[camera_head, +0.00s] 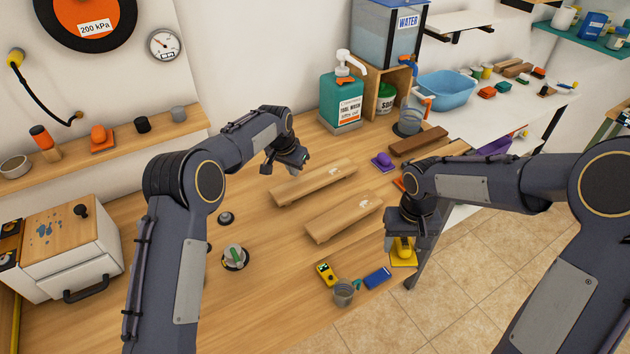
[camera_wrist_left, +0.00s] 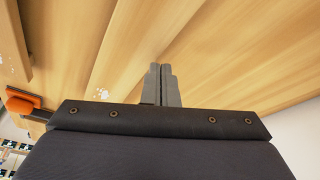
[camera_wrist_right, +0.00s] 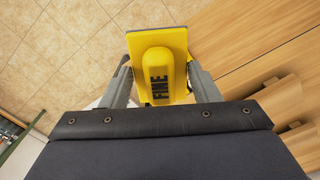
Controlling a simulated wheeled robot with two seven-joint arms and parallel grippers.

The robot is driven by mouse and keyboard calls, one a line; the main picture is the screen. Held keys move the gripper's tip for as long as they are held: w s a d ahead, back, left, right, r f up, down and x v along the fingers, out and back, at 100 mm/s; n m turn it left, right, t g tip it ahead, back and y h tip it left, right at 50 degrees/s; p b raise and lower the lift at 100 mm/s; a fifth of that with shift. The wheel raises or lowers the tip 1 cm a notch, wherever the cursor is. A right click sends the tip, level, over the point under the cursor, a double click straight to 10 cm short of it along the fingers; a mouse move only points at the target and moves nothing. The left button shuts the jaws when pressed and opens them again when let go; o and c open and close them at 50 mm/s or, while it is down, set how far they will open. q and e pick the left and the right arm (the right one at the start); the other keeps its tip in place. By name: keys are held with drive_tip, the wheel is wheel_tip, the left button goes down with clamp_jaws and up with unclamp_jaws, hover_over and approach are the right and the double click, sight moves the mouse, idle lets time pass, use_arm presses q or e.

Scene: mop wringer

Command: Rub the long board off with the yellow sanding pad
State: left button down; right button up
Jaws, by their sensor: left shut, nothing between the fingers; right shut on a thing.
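The yellow sanding pad (camera_head: 402,256), marked FINE, is gripped by its raised handle in my right gripper (camera_head: 402,238). The right wrist view shows the pad (camera_wrist_right: 160,45) between the fingers, held at the bench edge and partly over the floor. Two pale boards lie side by side on the bench: a back board (camera_head: 310,185), which looks slightly longer, and a front board (camera_head: 340,219). Each has a white mark near its right end. My left gripper (camera_head: 300,160) is shut and empty above or just behind the back board. Its closed fingers also show in the left wrist view (camera_wrist_left: 162,85).
A purple-handled pad (camera_head: 382,160) and a dark board (camera_head: 418,140) lie right of the back board. A yellow meter (camera_head: 326,273), a grey cup (camera_head: 344,294) and a blue block (camera_head: 377,278) sit near the front edge. The soap bottle (camera_head: 341,100) stands behind.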

use_arm(q)
drive_tip(key=shift+f, duration=0.5)
use_arm(e)
drive_tip(key=shift+f, duration=0.35)
use_arm(q)
drive_tip(key=shift+r, duration=0.1)
use_arm(e)
drive_tip(key=shift+r, duration=0.1)
